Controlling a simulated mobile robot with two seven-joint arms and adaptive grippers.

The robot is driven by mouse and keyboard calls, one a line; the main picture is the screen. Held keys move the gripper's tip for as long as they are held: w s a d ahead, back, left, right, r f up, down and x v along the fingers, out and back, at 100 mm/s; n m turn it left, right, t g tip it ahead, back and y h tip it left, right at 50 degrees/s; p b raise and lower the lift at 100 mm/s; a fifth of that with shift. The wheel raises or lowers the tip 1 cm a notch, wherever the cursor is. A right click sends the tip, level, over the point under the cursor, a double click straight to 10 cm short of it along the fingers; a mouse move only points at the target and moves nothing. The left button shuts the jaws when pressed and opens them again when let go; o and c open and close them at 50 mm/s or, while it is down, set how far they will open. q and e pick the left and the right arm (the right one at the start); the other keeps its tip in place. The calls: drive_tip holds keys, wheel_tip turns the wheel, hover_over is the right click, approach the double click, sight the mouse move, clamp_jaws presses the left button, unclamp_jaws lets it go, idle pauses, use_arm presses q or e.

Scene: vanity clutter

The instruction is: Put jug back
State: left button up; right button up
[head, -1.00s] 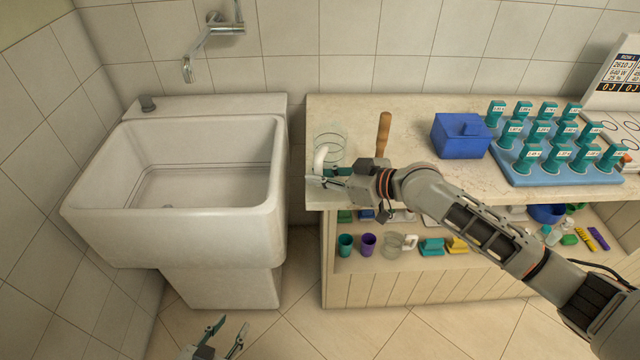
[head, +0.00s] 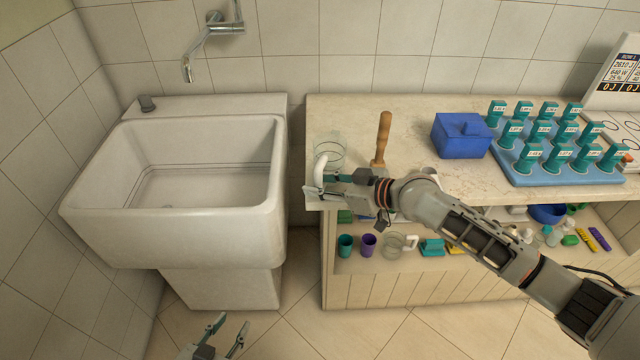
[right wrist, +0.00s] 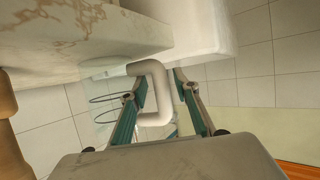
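The jug (head: 330,148) is clear glass with a white handle (head: 319,172). It is at the front left end of the counter; whether its base touches the top I cannot tell. My right gripper (head: 332,186) has its fingers on either side of the handle bar, seemingly closed on it. In the right wrist view the white handle (right wrist: 158,92) sits between the teal fingers (right wrist: 160,98), one inside the loop, and the glass behind is faint. My left gripper (head: 229,335) is open and empty, low over the floor in front of the sink.
A wooden handle (head: 382,140) stands upright close behind my right wrist. A blue box (head: 461,136) and a blue tray (head: 560,174) of teal-topped items are farther right. The shelf below holds a teal cup (head: 345,245), a purple cup (head: 368,245) and a glass mug (head: 393,245). The sink (head: 180,225) is left.

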drive_tip(key=shift+r, duration=0.15)
drive_tip(key=shift+d+r, duration=0.1)
drive_tip(key=shift+d, duration=0.05)
drive_tip(key=v, duration=1.2)
wheel_tip(320, 180, down, 6)
drive_tip(key=s+a+m+t, duration=0.1)
drive_tip(key=s+a+t, duration=0.1)
drive_tip(key=s+a, duration=0.1)
drive_tip(key=s+d+f+m+h, duration=0.3)
drive_tip(key=s+d+f, duration=0.3)
drive_tip(key=s+f, duration=0.3)
drive_tip(key=s+d+f+m+t+h, duration=0.1)
drive_tip(key=s+d+f+m+h, duration=0.1)
drive_tip(key=s+d+f+h, duration=0.3)
drive_tip(key=s+d+f, duration=0.1)
drive_tip(key=s+f, duration=0.2)
drive_tip(key=f, duration=0.2)
drive_tip(key=shift+s+m, duration=0.35)
drive_tip(key=shift+m, duration=0.05)
drive_tip(key=shift+f, duration=0.1)
